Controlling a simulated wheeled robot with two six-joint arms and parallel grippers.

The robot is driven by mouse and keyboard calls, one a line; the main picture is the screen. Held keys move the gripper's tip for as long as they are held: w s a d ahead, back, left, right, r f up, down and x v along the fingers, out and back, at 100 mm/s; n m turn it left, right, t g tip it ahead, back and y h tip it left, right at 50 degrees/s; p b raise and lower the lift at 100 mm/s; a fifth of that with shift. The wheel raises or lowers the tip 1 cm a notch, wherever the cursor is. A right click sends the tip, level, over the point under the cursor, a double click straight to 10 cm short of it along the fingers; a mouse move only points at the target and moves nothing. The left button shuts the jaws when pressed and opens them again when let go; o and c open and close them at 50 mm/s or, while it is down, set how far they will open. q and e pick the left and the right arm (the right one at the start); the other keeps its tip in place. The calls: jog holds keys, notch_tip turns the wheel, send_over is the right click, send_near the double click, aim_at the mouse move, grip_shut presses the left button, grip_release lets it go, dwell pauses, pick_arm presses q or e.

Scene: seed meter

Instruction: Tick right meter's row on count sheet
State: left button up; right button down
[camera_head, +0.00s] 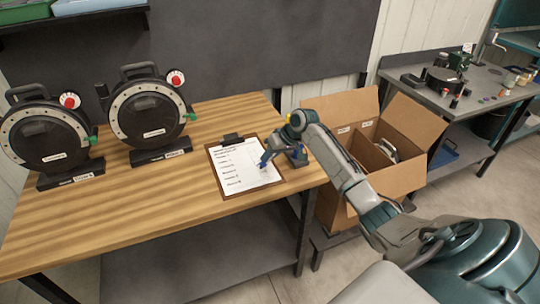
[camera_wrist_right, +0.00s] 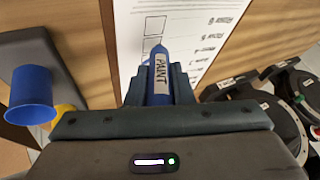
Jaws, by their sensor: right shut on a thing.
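My right gripper (camera_head: 272,149) is shut on a blue paint marker (camera_wrist_right: 160,72) labelled PAINT. It holds the marker tip down over the right side of the count sheet (camera_head: 236,166), which is on a brown clipboard (camera_head: 276,180). In the right wrist view, the tip is close to an empty-looking printed box on the count sheet (camera_wrist_right: 190,30); I cannot tell whether it touches the paper. The right meter (camera_head: 148,110) and left meter (camera_head: 45,135) stand upright on the wooden table, each with a red knob. My left gripper is not in view.
A blue cup-shaped piece (camera_wrist_right: 30,92) and a yellow one (camera_wrist_right: 62,112) are beside the clipboard, near the gripper. An open cardboard box (camera_head: 400,160) stands right of the table (camera_head: 110,225). A grey bench (camera_head: 480,95) with parts is behind it. The table's front left is clear.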

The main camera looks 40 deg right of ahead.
jog(key=shift+f, duration=0.35)
dwell(0.4)
jog(key=shift+d, duration=0.15)
jog(key=shift+w+d+p, duration=0.3)
jog(key=shift+d+p, duration=0.2)
jog(key=shift+d, duration=0.2)
dwell(0.9)
notch_tip(320, 180, up, 6)
jog(key=p, duration=0.5)
dwell(0.4)
